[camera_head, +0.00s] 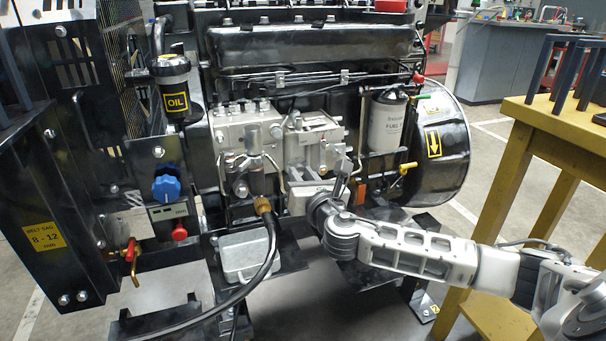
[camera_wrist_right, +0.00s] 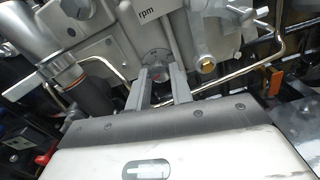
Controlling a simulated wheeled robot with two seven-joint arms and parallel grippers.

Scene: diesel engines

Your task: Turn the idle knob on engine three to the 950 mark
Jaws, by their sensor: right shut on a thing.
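My right gripper (camera_head: 294,178) reaches in from the right to the front of the injection pump (camera_head: 305,140) on the dark engine. In the right wrist view its two fingers (camera_wrist_right: 158,80) are shut on a small round grey knob (camera_wrist_right: 156,60), one finger on each side. A little red shows on the knob between the fingers. A plate with the print "rpm" (camera_wrist_right: 146,14) is just above it. The scale marks, including 950, and the knob's pointer cannot be read. In the head view the gripper hides the knob. My left gripper is not in view.
A blue knob (camera_head: 166,188) and a red button (camera_head: 179,232) are on the left panel. A black hose (camera_head: 268,262) hangs close left of the gripper. A fuel filter (camera_head: 387,124) and a yellow-handled valve (camera_head: 407,168) are to the right. A yellow table (camera_head: 520,150) stands beside my arm.

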